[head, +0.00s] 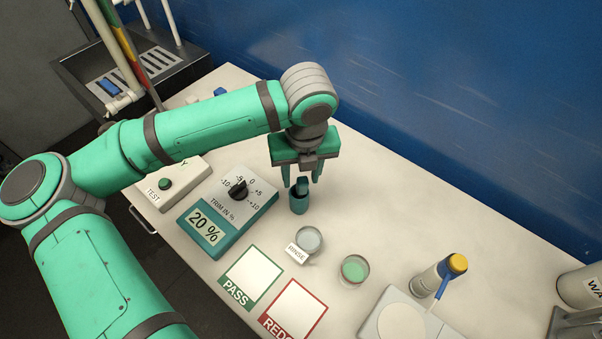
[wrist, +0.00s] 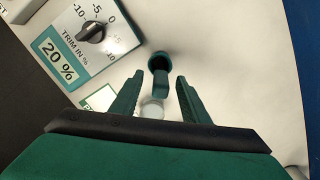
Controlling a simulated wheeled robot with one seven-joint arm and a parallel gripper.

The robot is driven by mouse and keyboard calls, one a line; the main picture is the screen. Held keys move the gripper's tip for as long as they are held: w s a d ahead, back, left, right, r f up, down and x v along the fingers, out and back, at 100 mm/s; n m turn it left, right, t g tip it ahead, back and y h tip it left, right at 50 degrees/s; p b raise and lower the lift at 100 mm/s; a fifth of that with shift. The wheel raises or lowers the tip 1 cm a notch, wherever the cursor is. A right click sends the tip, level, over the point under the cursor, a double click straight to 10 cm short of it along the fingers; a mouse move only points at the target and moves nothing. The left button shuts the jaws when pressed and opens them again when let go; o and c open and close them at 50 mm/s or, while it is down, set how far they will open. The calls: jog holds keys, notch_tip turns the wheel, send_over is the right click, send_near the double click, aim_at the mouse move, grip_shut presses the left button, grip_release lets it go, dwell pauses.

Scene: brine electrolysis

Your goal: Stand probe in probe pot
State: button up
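The probe pot (head: 298,204) is a small teal cup standing upright on the white bench. The probe (head: 303,185) shows as a teal handle at the pot's mouth, its lower part hidden. In the wrist view the pot (wrist: 159,62) shows a dark opening, and the probe's teal handle (wrist: 160,86) juts from it toward me, looking slightly tilted. My gripper (head: 301,181) is just above the pot, pointing down. In the wrist view my gripper (wrist: 160,77) is open, with a finger on each side of the handle and visible gaps between.
The trim dial box (head: 228,211) stands left of the pot. The rinse dish (head: 309,239) and a green-liquid dish (head: 355,269) lie in front. PASS (head: 251,277) and red (head: 294,308) cards, a scale (head: 402,318) and a yellow-capped bottle (head: 431,279) are nearby. The bench right of the pot is clear.

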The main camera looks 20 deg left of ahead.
notch_tip(320, 180, up, 11)
jog(key=s, duration=0.1)
jog(key=shift+d+f, duration=0.15)
jog(key=shift+d, duration=0.25)
